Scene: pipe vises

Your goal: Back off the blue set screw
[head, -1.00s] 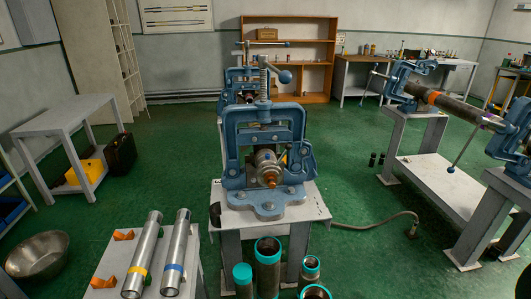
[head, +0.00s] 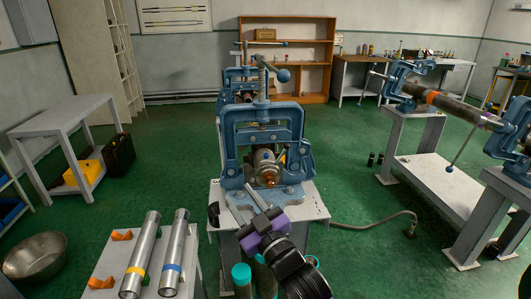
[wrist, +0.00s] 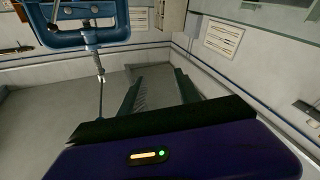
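A blue pipe vise (head: 231,140) stands on a small grey stand and holds a short metal fitting (head: 264,163) with an orange-brown end. A tiny blue spot (head: 265,155) shows on the fitting; it may be the blue set screw, but it is too small to tell. My gripper (head: 246,203), with a purple body, is in front of and below the fitting, apart from it. Its two fingers are spread with nothing between them. The wrist view shows the open fingers (wrist: 158,80) and part of a blue frame (wrist: 75,34) at upper left; no blue screw can be made out there.
Two silver pipes (head: 141,255) lie on a bench at front left. Teal-rimmed pipes (head: 242,274) stand below my arm. A long pipe (head: 452,104) spans vises at right. A hose (head: 375,226) runs along the floor.

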